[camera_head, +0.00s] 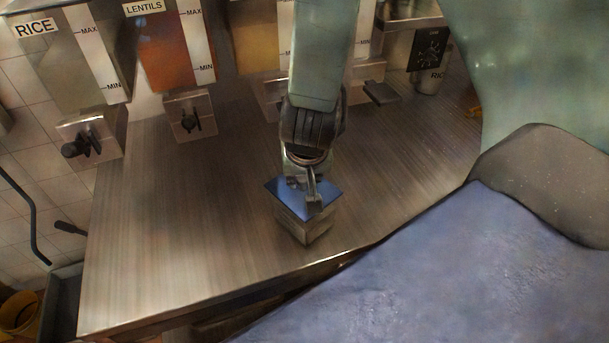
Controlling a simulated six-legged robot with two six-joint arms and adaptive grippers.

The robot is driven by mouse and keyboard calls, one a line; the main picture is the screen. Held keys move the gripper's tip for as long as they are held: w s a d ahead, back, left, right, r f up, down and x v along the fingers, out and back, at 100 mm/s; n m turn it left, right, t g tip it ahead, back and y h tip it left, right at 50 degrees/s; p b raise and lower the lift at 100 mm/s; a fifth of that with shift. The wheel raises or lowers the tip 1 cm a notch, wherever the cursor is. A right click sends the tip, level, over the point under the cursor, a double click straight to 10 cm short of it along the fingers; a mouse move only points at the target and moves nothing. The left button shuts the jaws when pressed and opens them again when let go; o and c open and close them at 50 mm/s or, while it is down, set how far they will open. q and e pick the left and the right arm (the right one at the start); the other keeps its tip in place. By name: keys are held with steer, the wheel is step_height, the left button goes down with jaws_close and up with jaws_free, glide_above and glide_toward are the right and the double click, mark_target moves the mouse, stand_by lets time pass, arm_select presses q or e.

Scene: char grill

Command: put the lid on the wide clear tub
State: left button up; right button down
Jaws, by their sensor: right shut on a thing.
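My right gripper (312,200) reaches down from the top of the view and is shut on the flat blue lid (283,187). The lid lies over the top of a small, boxy, clear tub (303,229) standing on the steel counter. The lid looks slightly turned relative to the tub, and its corners stick out past the walls. I cannot tell whether it touches the rim all round. The fingers hide part of the lid. My left gripper is not in view.
Dispensers for rice (60,60) and lentils (172,45) stand along the back of the steel counter (170,240), with more beside them. A metal container (428,80) stands at the back right. The counter left of the tub is clear; its front edge is close.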

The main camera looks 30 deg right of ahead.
steer(key=shift+w+d+f, duration=0.15)
steer(key=shift+w+f, duration=0.1)
steer(key=shift+s+d+r, duration=0.1)
steer(key=shift+s, duration=0.05)
steer(key=c, duration=1.5)
jaws_free()
steer(key=shift+s, duration=0.2)
steer(key=shift+c, duration=0.2)
steer(key=o, duration=0.3)
steer(key=shift+s+r, duration=0.2)
steer(key=shift+o, duration=1.1)
steer(key=shift+w+a+f, duration=0.15)
steer(key=shift+w+a, duration=0.05)
steer(key=shift+w, duration=0.1)
steer(key=shift+w+d+f, duration=0.1)
steer(key=shift+w, duration=0.05)
steer(key=shift+s+r, duration=0.3)
steer(key=shift+r, duration=0.05)
steer(key=v, duration=0.4)
steer(key=shift+w+r, duration=0.15)
steer(key=shift+r, duration=0.15)
steer(key=shift+v, duration=1.15)
